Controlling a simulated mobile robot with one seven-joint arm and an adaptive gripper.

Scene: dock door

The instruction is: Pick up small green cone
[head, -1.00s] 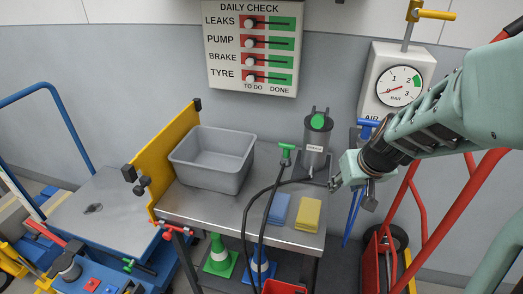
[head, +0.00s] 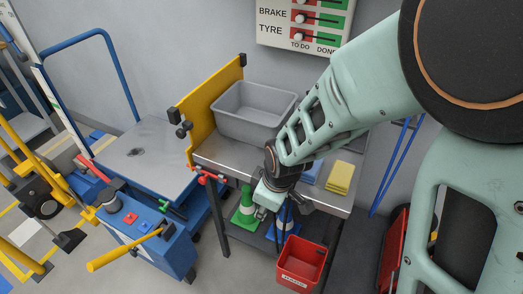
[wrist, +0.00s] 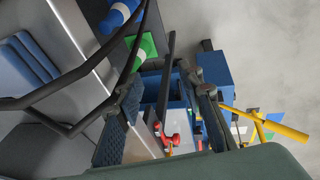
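The small green cone (head: 244,208) has a white band and a square green base. It stands upright on the lower shelf of the metal bench, left of a blue cone (head: 283,222). In the wrist view the green cone (wrist: 146,46) shows above the gap between the fingers, partly covered by a dark hose. My gripper (head: 264,211) hangs at the bench's front edge, just right of the green cone in the head view, apart from it. In the wrist view my gripper (wrist: 163,88) has its fingers spread with nothing held between them.
The bench top (head: 225,158) carries a grey bin (head: 254,116) and a yellow cloth (head: 341,178). A red bucket (head: 300,264) stands front right. A red clamp (head: 206,176) sits at the bench's left corner. A blue cart (head: 150,240) with a yellow handle is left.

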